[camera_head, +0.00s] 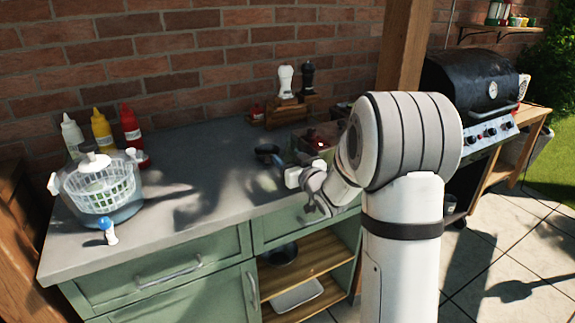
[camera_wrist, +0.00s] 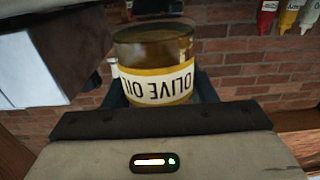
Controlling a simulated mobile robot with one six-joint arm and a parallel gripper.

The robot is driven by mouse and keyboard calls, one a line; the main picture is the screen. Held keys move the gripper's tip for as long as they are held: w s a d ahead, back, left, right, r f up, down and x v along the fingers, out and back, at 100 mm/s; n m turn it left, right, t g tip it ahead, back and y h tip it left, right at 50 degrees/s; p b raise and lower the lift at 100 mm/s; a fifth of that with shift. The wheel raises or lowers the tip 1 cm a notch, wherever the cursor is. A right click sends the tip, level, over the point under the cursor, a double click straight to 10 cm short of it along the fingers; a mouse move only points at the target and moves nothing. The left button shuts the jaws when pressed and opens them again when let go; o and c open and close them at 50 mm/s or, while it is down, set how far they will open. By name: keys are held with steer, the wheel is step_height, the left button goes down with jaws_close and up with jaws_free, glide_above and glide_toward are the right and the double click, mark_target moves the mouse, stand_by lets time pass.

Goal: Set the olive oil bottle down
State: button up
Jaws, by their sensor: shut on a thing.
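The olive oil bottle (camera_wrist: 156,85) shows in the wrist view between the dark jaws of my gripper (camera_wrist: 160,92). Its glass is amber-brown, and its cream and yellow label reads OLIVE OIL upside down in that picture. My gripper is shut on it. In the head view, my arm reaches over the front right part of the grey counter (camera_head: 215,180). The bottle cannot be made out there, and I cannot tell whether its base touches anything.
A salad spinner (camera_head: 100,190) and white, yellow (camera_head: 102,130) and red (camera_head: 130,127) squeeze bottles stand at the counter's left. White and black mills (camera_head: 308,78) stand at the back. The middle of the counter is mostly clear. A grill (camera_head: 470,95) stands right.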

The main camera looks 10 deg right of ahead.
steer(key=shift+f, duration=0.7)
steer(key=shift+f, duration=0.15)
steer(key=o, duration=1.1)
steer(key=shift+o, duration=0.2)
